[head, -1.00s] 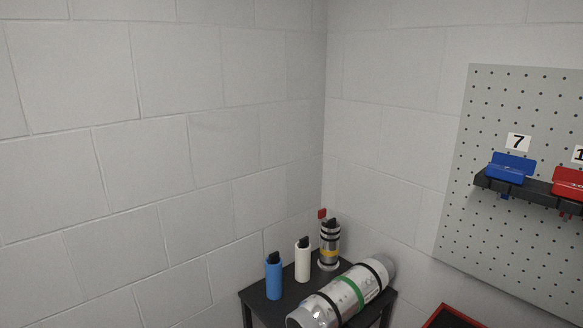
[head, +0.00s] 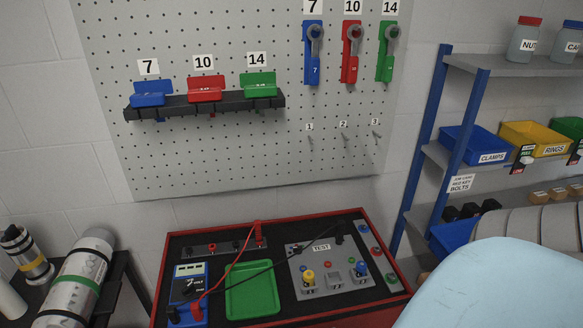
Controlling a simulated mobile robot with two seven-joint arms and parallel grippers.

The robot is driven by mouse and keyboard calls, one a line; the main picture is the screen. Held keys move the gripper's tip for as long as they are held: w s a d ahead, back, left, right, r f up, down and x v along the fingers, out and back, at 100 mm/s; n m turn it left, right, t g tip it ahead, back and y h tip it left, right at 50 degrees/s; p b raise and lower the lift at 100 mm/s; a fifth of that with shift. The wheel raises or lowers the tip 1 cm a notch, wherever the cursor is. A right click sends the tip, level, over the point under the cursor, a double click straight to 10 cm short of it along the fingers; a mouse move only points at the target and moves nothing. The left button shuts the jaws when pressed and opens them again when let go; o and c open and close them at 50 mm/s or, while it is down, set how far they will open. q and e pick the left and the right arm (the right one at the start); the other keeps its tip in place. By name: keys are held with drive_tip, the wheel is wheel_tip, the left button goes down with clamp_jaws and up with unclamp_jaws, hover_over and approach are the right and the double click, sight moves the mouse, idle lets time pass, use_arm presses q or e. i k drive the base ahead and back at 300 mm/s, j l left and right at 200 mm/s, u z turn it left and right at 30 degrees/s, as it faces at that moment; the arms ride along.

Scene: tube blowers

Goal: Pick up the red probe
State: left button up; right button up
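The red probe (head: 258,232) stands upright at the back of a black, red-rimmed tray (head: 177,237), at the right end of a small grey strip (head: 212,248). A red lead (head: 222,277) runs from it to a blue multimeter (head: 188,290) at the tray's front left. A black lead runs from the meter to a black probe (head: 339,232) near the "TEST" panel (head: 300,262). Neither of my grippers shows in the head view.
A green dish (head: 252,288) sits mid-tray. A pegboard (head: 230,160) with numbered boxes and wrenches hangs behind. A metal cylinder (head: 75,285) lies on a dark stand at left. Blue-posted shelving (head: 430,130) and a grey ribbed object (head: 530,225) are at right.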

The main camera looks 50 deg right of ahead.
sight(257, 238)
drive_tip(key=i+l+z, duration=0.1)
drive_tip(key=z, duration=1.15)
